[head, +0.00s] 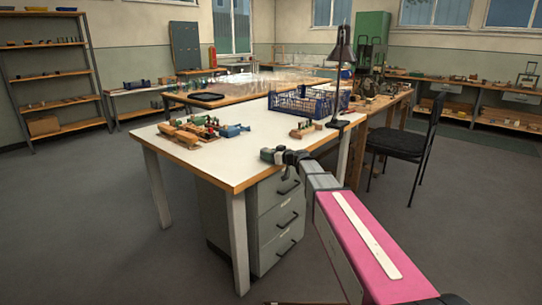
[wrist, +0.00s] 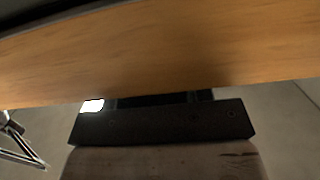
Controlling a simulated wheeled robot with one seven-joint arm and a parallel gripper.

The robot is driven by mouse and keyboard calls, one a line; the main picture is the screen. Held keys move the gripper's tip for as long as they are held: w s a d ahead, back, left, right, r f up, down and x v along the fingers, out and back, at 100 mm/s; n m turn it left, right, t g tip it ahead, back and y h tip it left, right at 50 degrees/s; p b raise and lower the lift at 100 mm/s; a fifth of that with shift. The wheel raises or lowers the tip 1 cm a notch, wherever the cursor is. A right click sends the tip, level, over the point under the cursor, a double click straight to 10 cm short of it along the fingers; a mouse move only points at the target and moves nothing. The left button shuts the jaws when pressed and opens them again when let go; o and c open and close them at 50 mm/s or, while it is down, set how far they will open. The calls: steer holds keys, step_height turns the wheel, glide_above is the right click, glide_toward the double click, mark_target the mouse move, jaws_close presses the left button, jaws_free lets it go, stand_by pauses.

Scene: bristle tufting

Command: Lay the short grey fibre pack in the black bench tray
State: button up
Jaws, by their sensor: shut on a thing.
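My gripper (head: 267,155) is at the near right edge of the white-topped bench, at the end of my arm reaching in from the lower right. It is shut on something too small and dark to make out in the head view. In the wrist view the dark gripper body (wrist: 160,122) shows below a wide wooden band, and its fingertips and load are hidden. A flat black tray (head: 207,97) lies on the brown table behind the white bench. I cannot make out a short grey fibre pack in either view.
The white bench top (head: 235,150) is clear in the middle. Small wooden and green items (head: 200,132) lie at its left, a wooden block holder (head: 305,130) at its right. A blue crate (head: 300,105) and a black lamp (head: 341,75) stand behind. A black chair (head: 402,145) is to the right.

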steer(key=o, duration=0.9)
steer(key=shift+s+d+r, duration=0.1)
steer(key=shift+s+d, duration=0.05)
steer(key=v, duration=1.1)
steer(key=shift+s+d, duration=0.25)
